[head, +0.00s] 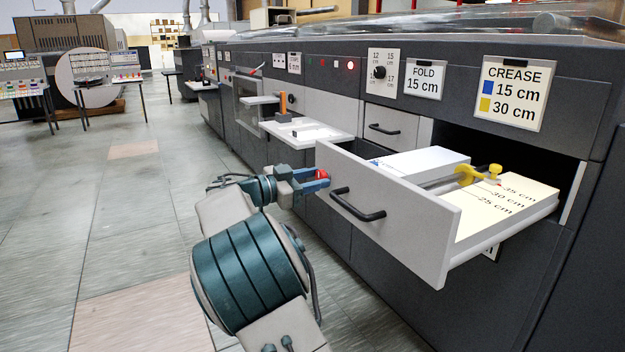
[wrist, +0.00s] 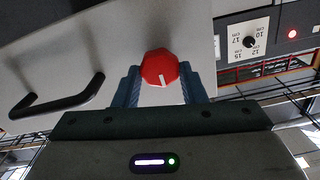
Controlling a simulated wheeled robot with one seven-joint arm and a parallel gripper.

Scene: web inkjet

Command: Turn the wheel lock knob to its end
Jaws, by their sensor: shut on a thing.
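A red faceted knob (wrist: 160,68) with a short white mark sits between the two blue fingers of my gripper (wrist: 159,84) in the wrist view. The white mark points toward the bottom of that view, toward my gripper's palm. My gripper is shut on the knob, with one finger on each side. In the head view my gripper (head: 318,181) is at the left end of the open drawer's grey front, and the red knob (head: 322,174) shows partly between the fingers. The knob's base is hidden.
The grey drawer (head: 400,215) stands open, with a black handle (head: 357,206) close to my gripper. It holds white stacks and a yellow clamp-like part (head: 478,174). A white tray (head: 305,133) juts out beyond. The floor (head: 125,215) at left is clear.

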